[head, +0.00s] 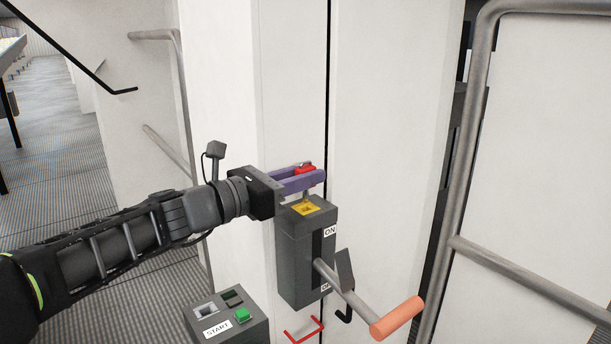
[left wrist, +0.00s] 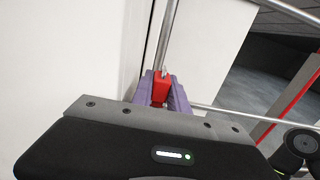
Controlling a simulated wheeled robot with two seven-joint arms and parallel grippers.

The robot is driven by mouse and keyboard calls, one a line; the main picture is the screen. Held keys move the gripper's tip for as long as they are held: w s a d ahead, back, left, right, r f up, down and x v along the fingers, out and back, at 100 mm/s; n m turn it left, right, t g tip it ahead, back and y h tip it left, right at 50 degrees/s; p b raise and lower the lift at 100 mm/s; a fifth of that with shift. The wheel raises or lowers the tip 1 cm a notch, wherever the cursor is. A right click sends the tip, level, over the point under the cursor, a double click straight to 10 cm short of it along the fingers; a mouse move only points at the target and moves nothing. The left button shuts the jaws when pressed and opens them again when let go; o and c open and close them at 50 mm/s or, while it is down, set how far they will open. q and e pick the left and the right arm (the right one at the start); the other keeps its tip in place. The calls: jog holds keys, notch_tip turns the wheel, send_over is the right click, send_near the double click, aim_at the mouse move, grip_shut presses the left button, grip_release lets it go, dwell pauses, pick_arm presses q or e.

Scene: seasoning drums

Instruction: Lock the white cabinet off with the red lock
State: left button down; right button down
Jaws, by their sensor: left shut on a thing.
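The white cabinet (head: 385,110) stands in front of me, with a grey switch box (head: 300,250) on its face. The box has ON and OFF labels, a yellow plate on top and a lever with an orange handle (head: 398,318) pointing down and right. My left gripper (head: 305,177) has purple fingers shut on the red lock (head: 306,169), just above the top of the box. The lock (left wrist: 160,88) also shows between the fingers in the left wrist view. I cannot tell whether its shackle touches the box. My right gripper is not in view.
A grey start box (head: 228,317) with a green button stands at the lower left. A red hook (head: 304,331) and a black hook (head: 345,314) are below the switch box. Metal rails (head: 460,160) stand at the right, and another rail (head: 182,95) at the left.

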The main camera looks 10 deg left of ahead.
aim_at(305, 202)
pick_arm(q)
jog(key=shift+f+b, duration=1.8)
jog(key=shift+f, duration=0.1)
jog(key=c, duration=1.2)
grip_release()
jog(key=shift+r, duration=0.15)
jog(key=shift+s+a, duration=0.2)
jog(key=shift+a, duration=0.05)
jog(key=b+v, duration=0.1)
jog(key=v, duration=0.6)
jog(key=shift+s, duration=0.15)
jog(key=shift+d, duration=0.1)
